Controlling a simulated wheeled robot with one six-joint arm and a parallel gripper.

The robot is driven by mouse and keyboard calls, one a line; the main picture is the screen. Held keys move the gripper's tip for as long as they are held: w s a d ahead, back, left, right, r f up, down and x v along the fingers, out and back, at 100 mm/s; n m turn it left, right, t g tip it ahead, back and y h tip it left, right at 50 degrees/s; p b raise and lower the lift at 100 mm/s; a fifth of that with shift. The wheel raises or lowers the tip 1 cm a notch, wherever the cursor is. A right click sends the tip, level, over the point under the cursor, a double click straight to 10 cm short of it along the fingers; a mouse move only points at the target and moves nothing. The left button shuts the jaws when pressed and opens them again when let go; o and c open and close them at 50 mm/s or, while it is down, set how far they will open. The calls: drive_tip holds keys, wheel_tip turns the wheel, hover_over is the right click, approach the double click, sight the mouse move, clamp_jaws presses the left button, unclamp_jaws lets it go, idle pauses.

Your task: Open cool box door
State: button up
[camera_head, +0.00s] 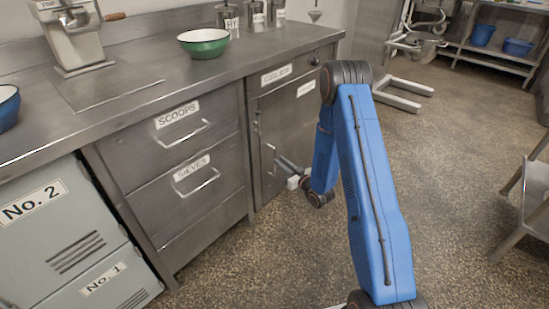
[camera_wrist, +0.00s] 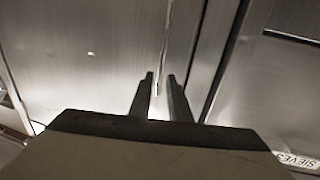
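The grey metal cabinet door (camera_head: 296,122), under small white labels too small to read surely, looks shut at the right end of the counter. I take it for the cool box door; it also fills much of the wrist view (camera_wrist: 80,50). Its thin upright handle (camera_wrist: 165,40) shows in the wrist view and near the door's left side in the head view (camera_head: 271,155). My gripper (camera_head: 281,165) is low in front of the door. In the wrist view its two dark fingers (camera_wrist: 160,76) stand apart, with the handle's lower part between or just beyond the tips.
Drawers labelled SCOOPS (camera_head: 178,133) and SIEVES (camera_head: 197,183) are left of the door. A green bowl (camera_head: 203,43) sits on the counter (camera_head: 130,62). A steel stand (camera_head: 527,215) is at the right edge. Floor (camera_head: 455,170) between is clear.

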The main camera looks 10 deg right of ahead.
drive_tip(key=shift+x, duration=2.8)
clamp_jaws()
